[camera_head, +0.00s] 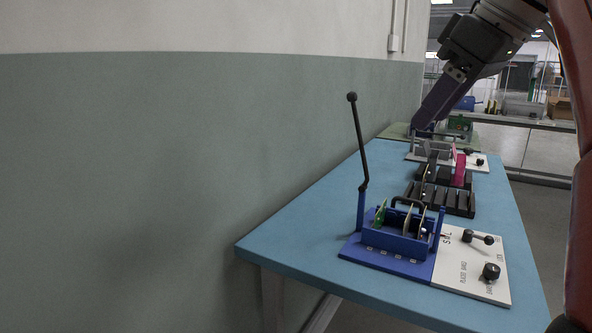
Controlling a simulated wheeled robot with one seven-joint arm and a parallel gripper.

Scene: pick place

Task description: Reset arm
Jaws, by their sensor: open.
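My gripper (430,145) is at the end of my arm, which reaches in from the upper right. I see nothing clearly held. A magenta piece (459,169) stands upright just right of the gripper, by the rack.
A blue fixture (393,243) with a tall black lever (360,140) and a green part (380,214) stands at the front, beside a white panel (470,262) with black knobs. Another fixture with a white panel (480,164) sits farther back. A wall borders the left; bare tabletop lies front left.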

